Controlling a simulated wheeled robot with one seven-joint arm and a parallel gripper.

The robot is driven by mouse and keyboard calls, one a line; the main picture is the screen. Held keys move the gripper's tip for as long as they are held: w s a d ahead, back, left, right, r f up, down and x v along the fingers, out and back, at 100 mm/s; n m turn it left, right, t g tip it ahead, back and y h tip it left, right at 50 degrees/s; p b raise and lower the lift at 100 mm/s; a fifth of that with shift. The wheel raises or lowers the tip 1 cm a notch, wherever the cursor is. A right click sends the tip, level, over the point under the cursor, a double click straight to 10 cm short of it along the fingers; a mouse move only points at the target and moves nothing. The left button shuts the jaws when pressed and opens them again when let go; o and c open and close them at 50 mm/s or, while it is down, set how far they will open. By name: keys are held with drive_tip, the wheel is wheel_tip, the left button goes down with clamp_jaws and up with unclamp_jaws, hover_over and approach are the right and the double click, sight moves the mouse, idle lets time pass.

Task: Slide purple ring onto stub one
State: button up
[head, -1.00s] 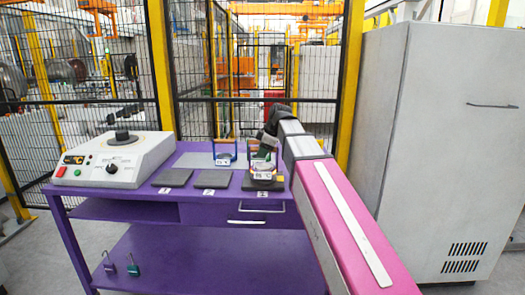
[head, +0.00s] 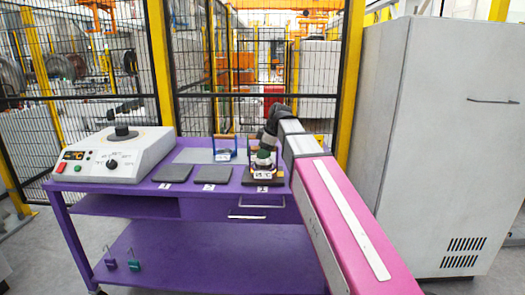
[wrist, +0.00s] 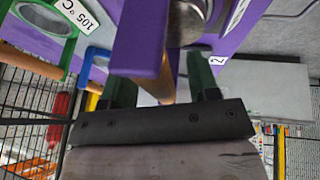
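The purple ring's holder shows in the wrist view as a purple frame (wrist: 140,40) with a copper-coloured bar (wrist: 154,80), close to the camera. My gripper (wrist: 163,75) has its two green fingers apart, one on each side of the bar, with a visible gap at the right finger. In the head view my gripper (head: 263,156) is low over the right end of the purple table, above a small labelled piece (head: 263,175). The fingertips are partly hidden by the frame. The ring itself cannot be made out clearly. I cannot identify stub one.
A white heater box (head: 112,158) stands on the purple table (head: 180,215) at left. Grey pads (head: 212,174) and a blue frame (head: 224,150) lie nearby. A green frame (wrist: 45,35) labelled 105 °C and a round metal piece (wrist: 188,28) are close to my gripper. A grey cabinet (head: 440,150) stands at right.

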drive_tip(key=v, duration=1)
drive_tip(key=shift+d+r, duration=0.2)
drive_tip(key=shift+r, duration=0.1)
drive_tip(key=shift+s, duration=0.1)
idle(0.3)
